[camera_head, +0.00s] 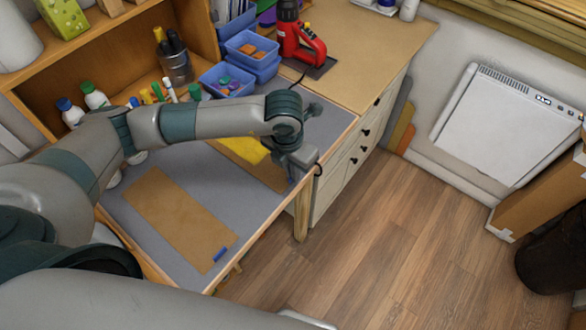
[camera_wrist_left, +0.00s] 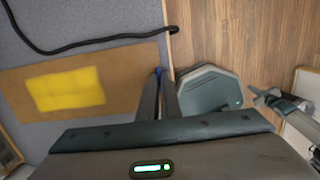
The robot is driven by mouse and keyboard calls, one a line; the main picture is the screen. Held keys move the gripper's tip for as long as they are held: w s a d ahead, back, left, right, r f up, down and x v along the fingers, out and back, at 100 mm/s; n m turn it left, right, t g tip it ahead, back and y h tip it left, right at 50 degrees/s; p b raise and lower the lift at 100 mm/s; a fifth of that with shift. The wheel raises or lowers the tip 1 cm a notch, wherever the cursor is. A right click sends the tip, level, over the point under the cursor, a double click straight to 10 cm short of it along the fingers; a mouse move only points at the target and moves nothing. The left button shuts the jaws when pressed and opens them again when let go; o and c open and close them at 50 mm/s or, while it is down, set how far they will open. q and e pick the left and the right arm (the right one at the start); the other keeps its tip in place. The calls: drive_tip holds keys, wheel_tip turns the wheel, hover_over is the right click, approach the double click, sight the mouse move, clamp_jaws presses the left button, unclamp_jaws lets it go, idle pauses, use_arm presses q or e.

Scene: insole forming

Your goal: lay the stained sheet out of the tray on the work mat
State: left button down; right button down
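A brown sheet with a large yellow patch (camera_wrist_left: 68,90) lies on the grey work surface (camera_wrist_left: 100,25). In the head view its yellow part (camera_head: 245,149) is partly hidden by my left arm. My left gripper (camera_wrist_left: 159,78) is at the sheet's end near the table edge. Its fingers are close together, with a small blue tab (camera_wrist_left: 158,70) at their tips, and look shut on it. In the head view the fingertips are hard to make out. A plain brown sheet or board (camera_head: 180,215) with a blue tab (camera_head: 220,254) lies nearer. No separate tray is clear.
Blue bins (camera_head: 250,48), a red tool (camera_head: 300,40), a can of tools (camera_head: 174,62) and several bottles stand behind. A black cable (camera_wrist_left: 90,45) crosses the work surface. A grey arm part, possibly my right gripper, shows in the left wrist view (camera_wrist_left: 282,104).

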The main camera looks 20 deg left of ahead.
use_arm(q)
drive_tip(key=shift+f, duration=0.1)
drive_tip(key=c, duration=2)
unclamp_jaws()
drive_tip(key=shift+r+b, duration=0.4)
drive_tip(key=shift+r, duration=0.3)
drive_tip(key=r+b, duration=0.1)
drive_tip(key=r, duration=0.2)
drive_tip(key=s+r+b, duration=0.1)
drive_tip(key=r, duration=0.3)
drive_tip(key=r+b, duration=0.2)
drive_tip(key=r, duration=0.1)
drive_tip(key=shift+s+a+r, duration=0.2)
drive_tip(key=shift+a+r, duration=0.05)
drive_tip(key=shift+r, duration=0.15)
